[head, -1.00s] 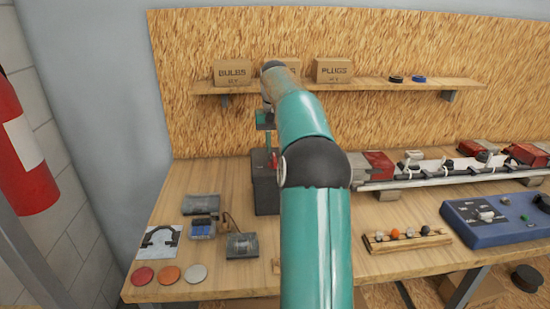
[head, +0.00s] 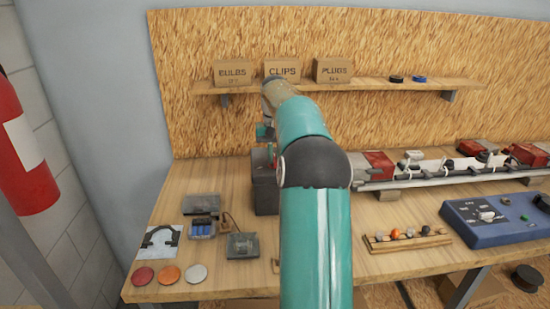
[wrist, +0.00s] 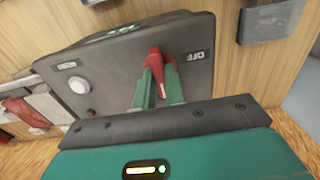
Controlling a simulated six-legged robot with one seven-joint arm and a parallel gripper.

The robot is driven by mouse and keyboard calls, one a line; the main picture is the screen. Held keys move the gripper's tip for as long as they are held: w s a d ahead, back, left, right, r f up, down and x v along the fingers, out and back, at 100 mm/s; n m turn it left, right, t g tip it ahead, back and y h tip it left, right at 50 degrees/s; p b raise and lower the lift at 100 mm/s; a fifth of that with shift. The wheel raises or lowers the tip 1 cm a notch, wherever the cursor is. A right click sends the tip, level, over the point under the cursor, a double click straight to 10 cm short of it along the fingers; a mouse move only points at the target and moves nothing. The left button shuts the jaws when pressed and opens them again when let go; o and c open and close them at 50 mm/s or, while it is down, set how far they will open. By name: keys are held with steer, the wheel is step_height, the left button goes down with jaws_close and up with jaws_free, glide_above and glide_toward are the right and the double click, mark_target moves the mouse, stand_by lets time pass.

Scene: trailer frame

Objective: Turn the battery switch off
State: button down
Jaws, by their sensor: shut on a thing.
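The battery switch is a red handle (wrist: 154,60) on the face of a dark grey box, in the wrist view. My gripper (wrist: 158,78) has its green fingers closed around the handle, one on each side. An OFF label sits just right of the handle. A second small label, too blurred to read, is at the face's left. The dark box (head: 265,192) also shows in the head view, standing on the bench left of my arm. There my arm hides most of the box's right side and the handle.
A pale round knob (wrist: 79,85) is on the box face, left of the handle. A battery holder (head: 202,228) and a small grey box (head: 242,245) lie left of the dark box. A blue panel (head: 490,220) stands at right. A shelf (head: 350,86) is behind.

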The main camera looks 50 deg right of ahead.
steer(key=n, duration=0.4)
steer(key=shift+n, duration=0.7)
steer(key=n, duration=0.4)
steer(key=shift+n, duration=0.5)
